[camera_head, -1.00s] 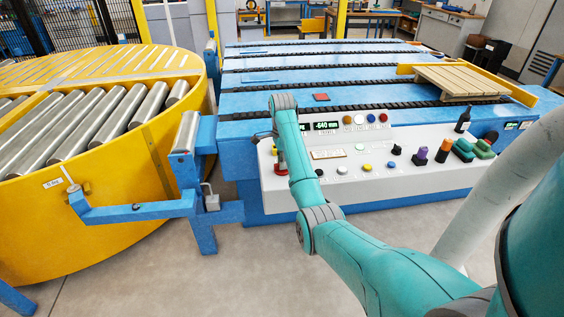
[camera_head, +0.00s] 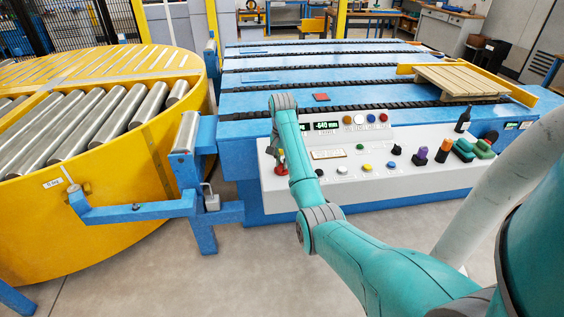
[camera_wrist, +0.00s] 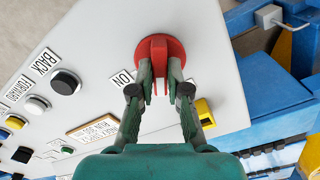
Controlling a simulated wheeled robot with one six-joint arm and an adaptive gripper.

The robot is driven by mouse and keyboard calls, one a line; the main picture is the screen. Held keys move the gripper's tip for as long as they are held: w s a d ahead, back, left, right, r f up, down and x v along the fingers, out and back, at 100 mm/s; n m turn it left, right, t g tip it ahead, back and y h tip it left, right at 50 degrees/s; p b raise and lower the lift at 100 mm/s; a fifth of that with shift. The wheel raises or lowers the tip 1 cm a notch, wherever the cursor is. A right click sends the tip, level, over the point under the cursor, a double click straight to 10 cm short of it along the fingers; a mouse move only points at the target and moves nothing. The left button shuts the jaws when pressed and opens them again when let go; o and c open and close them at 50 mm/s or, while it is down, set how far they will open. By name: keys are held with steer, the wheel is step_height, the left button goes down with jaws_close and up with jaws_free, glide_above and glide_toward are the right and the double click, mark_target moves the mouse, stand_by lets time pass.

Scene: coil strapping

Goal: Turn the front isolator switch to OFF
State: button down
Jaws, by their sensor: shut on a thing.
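The isolator switch is a red round knob with a raised grip bar (camera_wrist: 160,50) on the panel's white face, at the top middle of the wrist view. My gripper (camera_wrist: 160,78) is shut on the bar, one green-grey finger on each side. An "ON" label (camera_wrist: 123,78) is to the left of the knob. No OFF label shows; a yellow piece (camera_wrist: 204,112) beside the right finger is partly covered. In the head view the red switch (camera_head: 281,170) shows at the panel's left end, with my arm covering much of the gripper.
The control panel (camera_head: 350,183) carries several buttons, a display (camera_head: 326,126) and a black BACK button (camera_wrist: 65,82). A blue conveyor (camera_head: 250,100) stands behind it. A yellow roller turntable (camera_head: 130,150) and a blue bracket (camera_head: 135,211) are on the left. Open floor lies in front.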

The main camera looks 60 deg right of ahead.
steer(key=n, duration=0.5)
steer(key=shift+n, duration=0.4)
stand_by(0.4)
steer(key=c, duration=1.1)
jaws_free()
steer(key=shift+c, duration=0.2)
